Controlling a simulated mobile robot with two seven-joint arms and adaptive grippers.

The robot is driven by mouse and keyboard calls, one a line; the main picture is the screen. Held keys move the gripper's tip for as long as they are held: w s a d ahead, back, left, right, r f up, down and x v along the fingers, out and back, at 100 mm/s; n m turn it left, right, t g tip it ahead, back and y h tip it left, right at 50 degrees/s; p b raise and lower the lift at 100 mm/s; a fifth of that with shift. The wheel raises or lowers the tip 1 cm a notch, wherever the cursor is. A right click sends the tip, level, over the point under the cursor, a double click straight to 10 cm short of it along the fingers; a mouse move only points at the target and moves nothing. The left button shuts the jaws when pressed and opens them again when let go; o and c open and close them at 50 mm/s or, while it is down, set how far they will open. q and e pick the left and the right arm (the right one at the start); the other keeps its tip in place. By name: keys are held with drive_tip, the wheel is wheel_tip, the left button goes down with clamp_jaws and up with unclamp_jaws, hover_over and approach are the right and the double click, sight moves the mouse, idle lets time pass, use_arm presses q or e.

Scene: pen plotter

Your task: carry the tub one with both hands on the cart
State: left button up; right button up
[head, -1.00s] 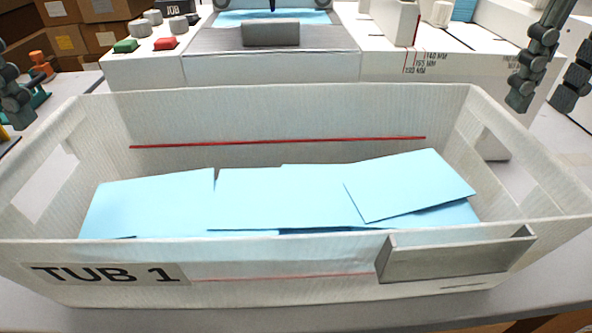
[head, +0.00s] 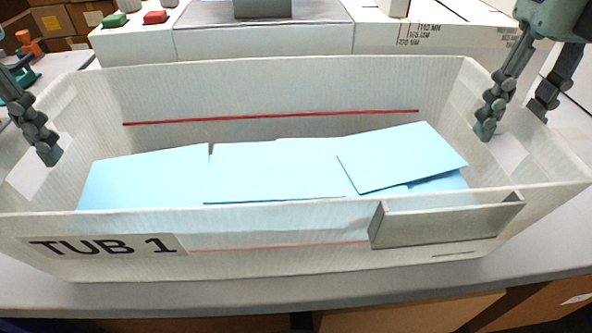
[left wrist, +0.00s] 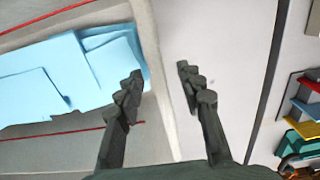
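Tub one (head: 330,228) is a white, open, ribbed tub labelled "TUB 1", with a slot in each end wall and blue sheets (head: 280,172) inside. It stands on a grey surface. My left gripper (head: 30,130) is at the left end, partly cut off by the picture edge. In the left wrist view its fingers (left wrist: 160,75) are apart, one over the inside and one outside the end wall. My right gripper (head: 515,122) is open at the right end, one finger inside the wall and the other beyond it. Wall contact is unclear. I cannot identify the cart.
A white machine (head: 265,38) with a green button (head: 115,20) and a red button (head: 155,17) stands close behind the tub. Cardboard boxes (head: 400,312) show below the front edge. Colourful parts (left wrist: 300,120) lie beyond the tub's left end.

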use_arm(q)
drive_tip(key=shift+f, duration=0.15)
use_arm(e)
drive_tip(key=shift+f, duration=0.15)
use_arm(q)
drive_tip(key=shift+c, duration=0.4)
use_arm(e)
drive_tip(key=shift+c, duration=0.4)
use_arm(q)
clamp_jaws()
use_arm(e)
clamp_jaws()
